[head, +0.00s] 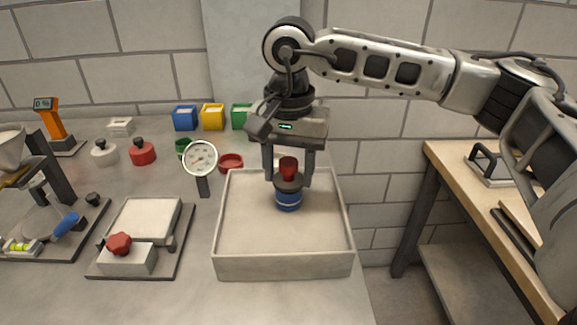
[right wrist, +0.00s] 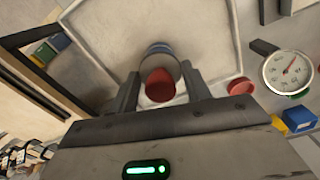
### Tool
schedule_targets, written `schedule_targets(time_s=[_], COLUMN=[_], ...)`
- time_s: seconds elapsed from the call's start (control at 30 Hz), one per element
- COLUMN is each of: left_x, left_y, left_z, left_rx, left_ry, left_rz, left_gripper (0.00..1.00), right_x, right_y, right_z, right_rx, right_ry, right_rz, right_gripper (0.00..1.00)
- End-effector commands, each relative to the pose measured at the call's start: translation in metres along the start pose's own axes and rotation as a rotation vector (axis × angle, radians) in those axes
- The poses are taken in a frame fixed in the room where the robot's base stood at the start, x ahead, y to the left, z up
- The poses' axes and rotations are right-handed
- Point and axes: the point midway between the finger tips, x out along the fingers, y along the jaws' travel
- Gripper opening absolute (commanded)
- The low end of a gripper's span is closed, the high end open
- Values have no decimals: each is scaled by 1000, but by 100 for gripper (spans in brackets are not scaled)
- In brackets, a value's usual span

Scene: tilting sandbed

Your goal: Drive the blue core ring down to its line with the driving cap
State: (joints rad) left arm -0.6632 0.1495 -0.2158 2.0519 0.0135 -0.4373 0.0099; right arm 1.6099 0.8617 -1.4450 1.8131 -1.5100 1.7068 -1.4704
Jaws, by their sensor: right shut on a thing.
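The driving cap (head: 289,183), a dark grey disc with a red knob, sits on top of the blue core ring (head: 288,202), and both look upright. The ring stands in the sandbed (head: 283,266), a pale open box of sand, right of its middle and towards the back. A lighter band shows on the ring, but I cannot tell how it lies against the sand. My right gripper (head: 289,179) points down from above, its fingers on either side of the cap, shut on it. The right wrist view shows the red knob (right wrist: 160,86) between the fingers and the ring (right wrist: 158,48) beyond. My left gripper is out of view.
A dial gauge (head: 200,159) on a stand and a red dish (head: 231,162) are by the sandbed's back left. Blue (head: 185,117), yellow (head: 212,116) and green (head: 241,114) bins line the back. A red-knobbed fixture (head: 118,244) lies left. The sand around the ring is clear.

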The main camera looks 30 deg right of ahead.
Motion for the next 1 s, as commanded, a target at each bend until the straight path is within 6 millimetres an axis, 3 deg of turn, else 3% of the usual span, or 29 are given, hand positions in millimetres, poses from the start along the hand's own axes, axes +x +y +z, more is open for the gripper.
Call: schedule_targets(time_s=[1.0], left_x=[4], left_y=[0], left_z=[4], left_rx=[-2], left_ry=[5], left_rz=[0], left_gripper=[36], right_x=[9], right_y=[0], right_z=[0], right_rx=[0], right_ry=[0], right_rz=[-1], right_gripper=[28])
